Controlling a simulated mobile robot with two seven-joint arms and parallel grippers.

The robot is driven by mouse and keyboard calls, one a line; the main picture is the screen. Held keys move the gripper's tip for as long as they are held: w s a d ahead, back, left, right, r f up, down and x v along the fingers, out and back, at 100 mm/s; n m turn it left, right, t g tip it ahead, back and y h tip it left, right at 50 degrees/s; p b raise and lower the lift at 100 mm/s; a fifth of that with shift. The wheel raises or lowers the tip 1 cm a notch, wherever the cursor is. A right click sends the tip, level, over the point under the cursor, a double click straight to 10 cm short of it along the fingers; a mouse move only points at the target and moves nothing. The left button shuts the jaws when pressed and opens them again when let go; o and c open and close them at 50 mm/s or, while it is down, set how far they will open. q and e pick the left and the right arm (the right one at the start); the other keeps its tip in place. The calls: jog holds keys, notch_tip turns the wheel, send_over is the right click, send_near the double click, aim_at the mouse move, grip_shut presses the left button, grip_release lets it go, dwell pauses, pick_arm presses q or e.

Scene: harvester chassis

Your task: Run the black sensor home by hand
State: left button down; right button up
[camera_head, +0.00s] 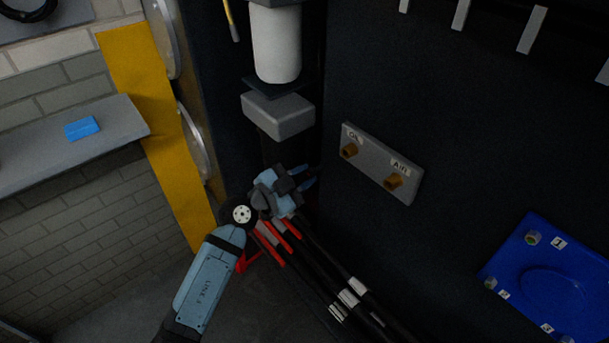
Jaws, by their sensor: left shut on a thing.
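My left gripper (308,179) is in the middle of the view, below a grey block (279,115), with its fingers pointing right toward the dark panel. It is shut on a dark thing that blends into the shadow and is mostly hidden. This looks like the black sensor, but its outline and how it sits in its seat cannot be made out. My right gripper is not in view.
A white cylinder (275,45) hangs above the grey block. Black hoses with red and white bands (350,298) run just below my gripper. A plate with brass fittings marked OIL and AIR (382,163) is to the right. A blue cover (555,280) is at lower right, a grey shelf (35,160) at left.

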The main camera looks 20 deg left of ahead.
aim_at(321, 168)
pick_arm(q)
jog(key=shift+a+r+p, duration=0.1)
jog(key=shift+r+p, duration=0.05)
jog(key=shift+p, duration=0.15)
jog(key=shift+w, duration=0.1)
jog(key=shift+w+d+p, duration=0.3)
jog(key=shift+p, duration=0.1)
jog(key=shift+p+x, duration=0.95)
jog(key=shift+x, duration=1.45)
jog(key=shift+d, duration=0.1)
jog(key=shift+w, duration=0.1)
jog(key=shift+p+x, duration=1.1)
jog(key=shift+x, duration=0.3)
jog(key=shift+p, duration=0.45)
jog(key=shift+f, duration=0.3)
